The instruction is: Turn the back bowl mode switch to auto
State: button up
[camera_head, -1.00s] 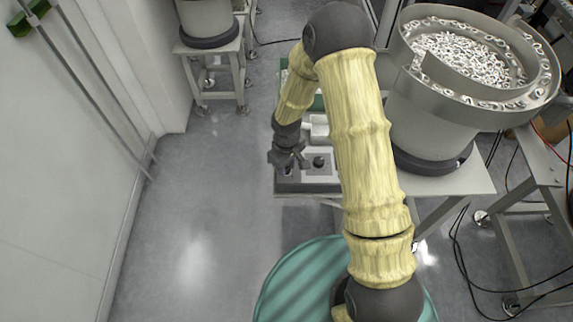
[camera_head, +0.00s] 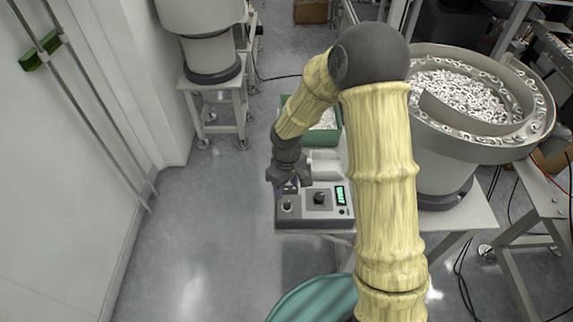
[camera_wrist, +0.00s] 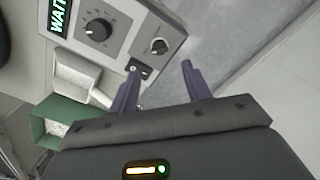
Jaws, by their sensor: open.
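A grey control box (camera_head: 331,221) stands on the table beside the right bowl. It carries a large black dial (camera_head: 319,198), a small round switch (camera_head: 287,206) at its front left and a lit green display (camera_head: 340,194). In the wrist view the display (camera_wrist: 60,16) reads "WAIT", and the small switch (camera_wrist: 159,46) shows a dark knob with a light face. I cannot read its position labels. My gripper (camera_head: 289,187) is at the box's left end, behind the small switch. In the wrist view my gripper (camera_wrist: 160,68) is open and empty, its fingers apart from the knob.
A small black fitting (camera_wrist: 138,69) sits near the left fingertip. A bowl feeder full of parts (camera_head: 470,100) stands right of my arm. Another feeder (camera_head: 212,50) stands on a back-left table. A green bin (camera_head: 325,137) lies behind the box. The floor at left is clear.

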notch_tip(320, 180, up, 9)
dwell(0.3)
dwell(0.4)
jog(key=s+d+r+m+t+p, duration=0.1)
jog(key=s+d+r+m, duration=0.2)
jog(key=s+d, duration=0.3)
jog(key=s+d+r+m+t+p, duration=0.1)
jog(key=s+d+r+m, duration=0.3)
jog(key=s+d+m, duration=0.1)
jog(key=shift+s+d+m+t+p, duration=0.35)
jog(key=shift+s+d, duration=0.5)
jog(key=shift+d, duration=0.4)
